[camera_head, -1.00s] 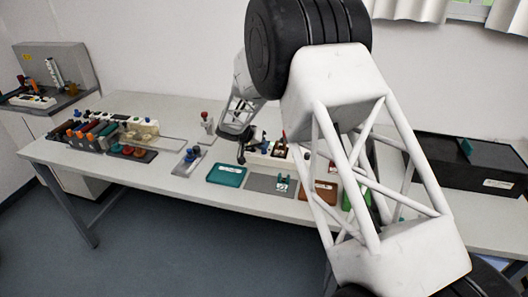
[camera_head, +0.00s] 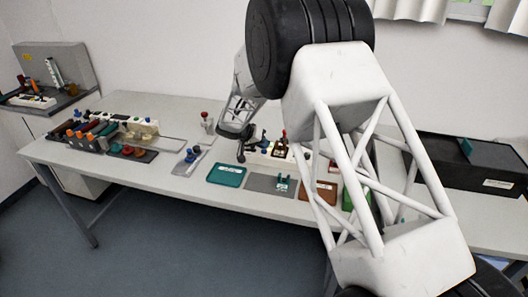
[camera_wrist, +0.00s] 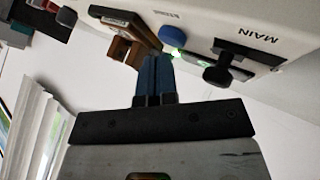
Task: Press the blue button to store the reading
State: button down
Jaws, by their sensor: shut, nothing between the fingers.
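A round blue button (camera_wrist: 176,36) sits on a white panel marked MAIN (camera_wrist: 285,22) in the wrist view. A small green glow shows beside it. My gripper (camera_wrist: 155,60) has its blue fingers shut together with nothing between them. The fingertips are just short of the button in the picture, below and left of it; I cannot tell the gap in depth. In the head view my gripper (camera_head: 241,156) is small and dark, by the left end of the white panel (camera_head: 262,158) on the table. The button cannot be made out clearly there.
A black knob or lever (camera_wrist: 222,73) stands on the panel right of the fingers. A brown wooden part (camera_wrist: 125,42) is left of them. A teal tray (camera_head: 226,175), a grey plate (camera_head: 268,184) and a brown tray (camera_head: 318,191) lie along the table's front.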

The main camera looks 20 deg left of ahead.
jog(key=shift+r, duration=0.35)
jog(key=shift+r, duration=0.1)
jog(key=shift+r, duration=2.45)
